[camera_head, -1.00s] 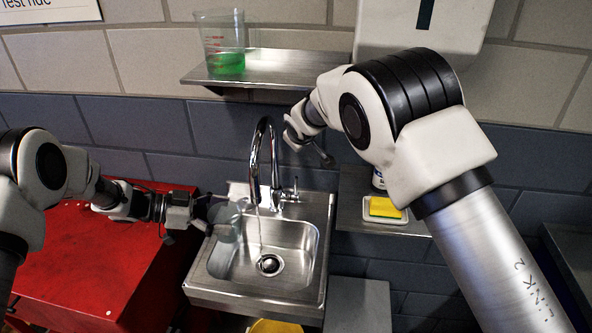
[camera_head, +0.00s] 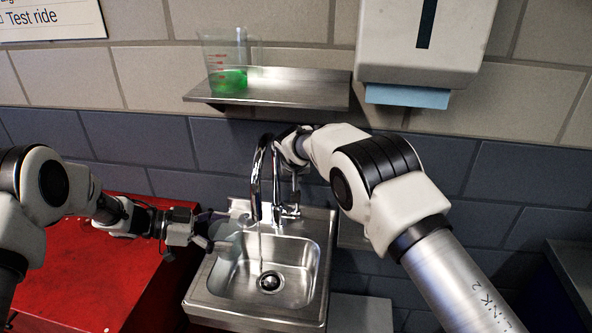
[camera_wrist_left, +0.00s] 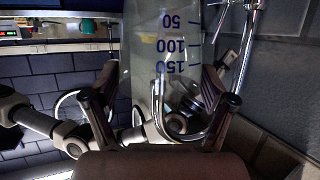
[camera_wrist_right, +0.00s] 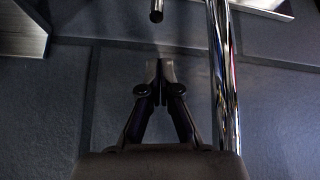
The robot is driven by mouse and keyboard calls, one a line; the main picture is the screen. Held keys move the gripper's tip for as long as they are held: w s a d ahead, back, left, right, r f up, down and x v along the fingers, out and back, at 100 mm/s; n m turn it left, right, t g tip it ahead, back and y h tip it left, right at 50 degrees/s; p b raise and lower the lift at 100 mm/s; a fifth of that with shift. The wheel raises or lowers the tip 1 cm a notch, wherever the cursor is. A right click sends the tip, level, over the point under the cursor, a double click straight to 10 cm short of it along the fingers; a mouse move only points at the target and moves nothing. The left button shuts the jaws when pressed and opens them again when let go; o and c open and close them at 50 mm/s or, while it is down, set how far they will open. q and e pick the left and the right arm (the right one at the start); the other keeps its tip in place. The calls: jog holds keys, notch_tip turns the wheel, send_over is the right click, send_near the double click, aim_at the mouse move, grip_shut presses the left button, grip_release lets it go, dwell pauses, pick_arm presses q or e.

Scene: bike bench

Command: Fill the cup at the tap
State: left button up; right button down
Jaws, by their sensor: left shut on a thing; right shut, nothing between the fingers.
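The clear cup (camera_head: 228,246) is in my left gripper (camera_head: 212,233), at the left side of the sink. In the left wrist view the cup (camera_wrist_left: 165,60) shows blue volume marks between the fingers. The chrome tap (camera_head: 256,180) runs a thin water stream (camera_head: 260,245) into the sink (camera_head: 234,277); in the head view the stream falls just right of the cup. The tap's handle (camera_head: 289,210) is right of the spout. My right gripper (camera_wrist_right: 160,72) is shut and empty near the tap's chrome pipe (camera_wrist_right: 224,80); the head view barely shows its fingers.
A beaker with green liquid (camera_head: 227,75) stands on the steel wall shelf (camera_head: 300,92). A towel dispenser (camera_head: 420,40) hangs at upper right. A red cabinet (camera_head: 90,270) is left of the sink. My right arm covers the area right of the tap.

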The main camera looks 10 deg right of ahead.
pick_arm(q)
jog(key=shift+s, duration=0.1)
pick_arm(e)
jog(key=shift+s+a+f, duration=0.1)
jog(key=shift+s+f, duration=0.2)
jog(key=shift+s, duration=0.6)
jog(key=shift+s+a+f, duration=0.1)
jog(key=shift+s+f, duration=0.2)
jog(key=shift+s, duration=0.6)
jog(key=shift+f, duration=0.1)
jog(key=s, duration=0.2)
jog(key=s+a+f, duration=0.1)
jog(key=shift+s, duration=0.15)
